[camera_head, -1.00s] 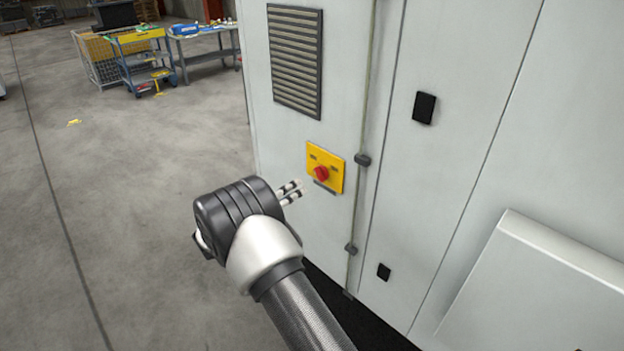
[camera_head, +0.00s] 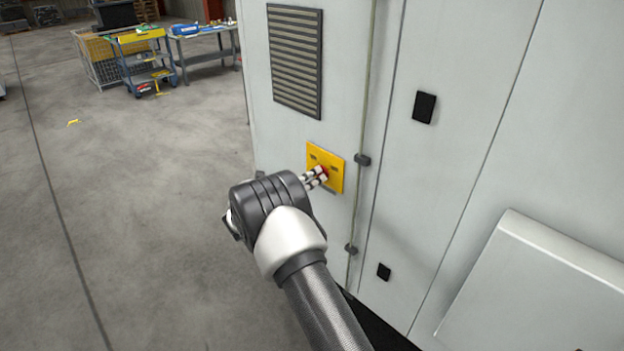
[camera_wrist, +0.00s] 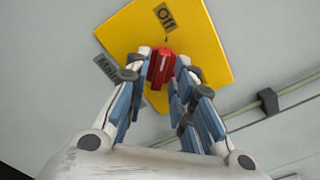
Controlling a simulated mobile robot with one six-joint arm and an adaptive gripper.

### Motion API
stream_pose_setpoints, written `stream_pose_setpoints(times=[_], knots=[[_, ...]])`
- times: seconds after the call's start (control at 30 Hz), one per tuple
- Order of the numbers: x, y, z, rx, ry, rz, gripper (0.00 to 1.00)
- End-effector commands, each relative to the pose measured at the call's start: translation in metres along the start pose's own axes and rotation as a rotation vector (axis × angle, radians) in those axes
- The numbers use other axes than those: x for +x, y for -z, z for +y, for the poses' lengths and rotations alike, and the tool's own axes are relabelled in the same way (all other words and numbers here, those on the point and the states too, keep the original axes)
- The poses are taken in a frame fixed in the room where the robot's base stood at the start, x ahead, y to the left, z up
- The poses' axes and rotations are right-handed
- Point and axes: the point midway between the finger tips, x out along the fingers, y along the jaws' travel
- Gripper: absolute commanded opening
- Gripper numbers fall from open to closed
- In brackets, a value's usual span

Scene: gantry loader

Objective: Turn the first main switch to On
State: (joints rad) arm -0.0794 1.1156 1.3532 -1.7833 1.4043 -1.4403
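The main switch is a red rotary knob (camera_wrist: 160,66) on a yellow plate (camera_head: 335,176) fixed to the light grey cabinet. In the wrist view the yellow plate (camera_wrist: 205,50) carries an "Off" label (camera_wrist: 166,16) above the knob, and the knob's white mark points roughly toward it. My gripper (camera_head: 318,175) is at the plate in the head view and partly hides the knob. In the wrist view my gripper (camera_wrist: 161,78) has its fingers apart, one on each side of the knob. I cannot tell whether the fingers touch it.
A label (camera_wrist: 107,68), partly hidden by a finger, sits left of the plate. A vent grille (camera_head: 295,60) is above the switch. Hinges (camera_head: 362,160) run along the door seam to its right.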

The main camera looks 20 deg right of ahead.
Motion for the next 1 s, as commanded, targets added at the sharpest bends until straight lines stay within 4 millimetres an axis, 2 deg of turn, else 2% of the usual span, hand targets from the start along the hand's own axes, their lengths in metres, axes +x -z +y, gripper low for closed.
stream_pose_setpoints(times=[0.3, 0.73, 1.0], knots=[[-0.0002, 0.0001, 0.0, 0.0, 0.0, 0.0, 0.0], [-0.0002, 0.0005, 0.0004, 0.023, 0.0, 0.0, 0.0], [-0.0002, 0.0018, 0.0016, 0.162, 0.001, 0.0, 0.0]])
